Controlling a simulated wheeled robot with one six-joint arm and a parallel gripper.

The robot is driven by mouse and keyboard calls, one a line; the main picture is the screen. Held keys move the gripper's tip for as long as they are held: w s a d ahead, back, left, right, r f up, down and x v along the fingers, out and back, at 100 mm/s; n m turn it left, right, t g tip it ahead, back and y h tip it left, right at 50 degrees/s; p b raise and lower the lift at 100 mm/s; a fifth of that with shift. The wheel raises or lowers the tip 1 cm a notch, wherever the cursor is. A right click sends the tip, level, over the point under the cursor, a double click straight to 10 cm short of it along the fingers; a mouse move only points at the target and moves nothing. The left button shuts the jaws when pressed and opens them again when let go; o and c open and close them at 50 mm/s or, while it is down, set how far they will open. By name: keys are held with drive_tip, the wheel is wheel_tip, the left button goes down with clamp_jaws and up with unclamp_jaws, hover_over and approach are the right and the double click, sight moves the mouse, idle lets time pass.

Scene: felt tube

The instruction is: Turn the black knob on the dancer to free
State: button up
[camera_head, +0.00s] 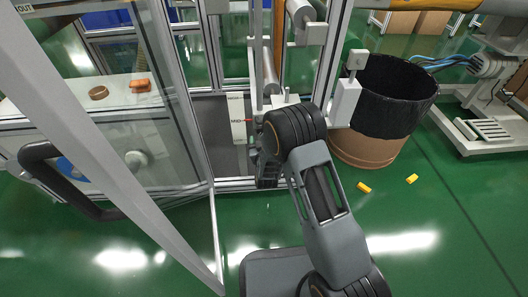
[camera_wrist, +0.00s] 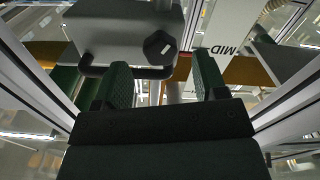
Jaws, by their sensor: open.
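The black knob (camera_wrist: 160,48) shows in the wrist view, on the face of a pale grey block (camera_wrist: 115,35). It has a faceted rim and a short white mark on its lower right part. My gripper (camera_wrist: 162,80) is open, with one green-padded finger on each side of the picture. A black bar handle runs below the block. In the head view my gripper (camera_head: 268,172) is largely behind my wrist, and I cannot make out the knob there.
Aluminium frame posts flank the gripper. An open glazed door (camera_head: 125,140) is at left. A black-lined drum (camera_head: 385,105) stands right, with yellow pieces on the green floor.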

drive_tip(key=s+p, duration=0.2)
drive_tip(key=s, duration=0.8)
